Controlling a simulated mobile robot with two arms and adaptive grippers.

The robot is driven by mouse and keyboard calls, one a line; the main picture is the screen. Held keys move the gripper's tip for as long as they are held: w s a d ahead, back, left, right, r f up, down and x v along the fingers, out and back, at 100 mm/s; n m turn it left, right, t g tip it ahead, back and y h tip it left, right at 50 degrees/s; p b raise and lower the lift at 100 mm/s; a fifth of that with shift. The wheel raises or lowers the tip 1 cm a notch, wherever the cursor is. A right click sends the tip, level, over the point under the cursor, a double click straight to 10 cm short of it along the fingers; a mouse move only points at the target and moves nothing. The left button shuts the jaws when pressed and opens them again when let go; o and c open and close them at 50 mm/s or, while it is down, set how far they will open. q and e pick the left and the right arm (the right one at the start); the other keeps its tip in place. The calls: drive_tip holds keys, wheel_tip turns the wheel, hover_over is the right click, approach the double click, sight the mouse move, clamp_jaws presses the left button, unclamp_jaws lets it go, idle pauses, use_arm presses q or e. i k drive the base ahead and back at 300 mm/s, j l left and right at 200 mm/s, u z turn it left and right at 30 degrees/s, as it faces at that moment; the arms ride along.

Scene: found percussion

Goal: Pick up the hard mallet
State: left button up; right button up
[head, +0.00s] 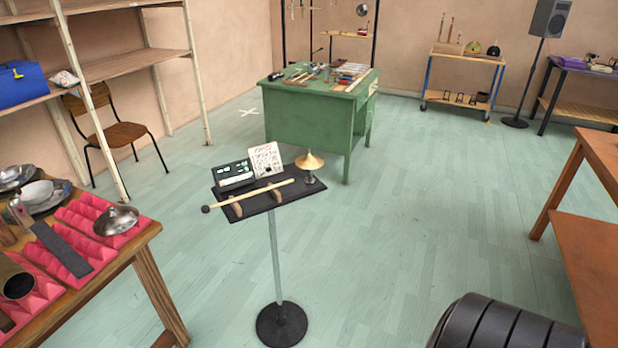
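A mallet with a pale wooden stick (254,195) and a small dark round head lies on a black stand tray (283,192) in the middle of the head view. Its head points left and hangs past the tray's left edge. The stick rests across two small brown wooden supports (236,208). I cannot tell from its look how hard the head is. Neither of my grippers is in view.
The tray also bears a small brass cymbal (309,162), a white panel (266,160) and a dark device (235,174). A round black base (281,325) carries the pole. A wooden table (157,287) stands left, a green desk (305,120) behind. Floor between is clear.

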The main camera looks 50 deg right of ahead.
sight(205, 209)
drive_tip(key=z, duration=1)
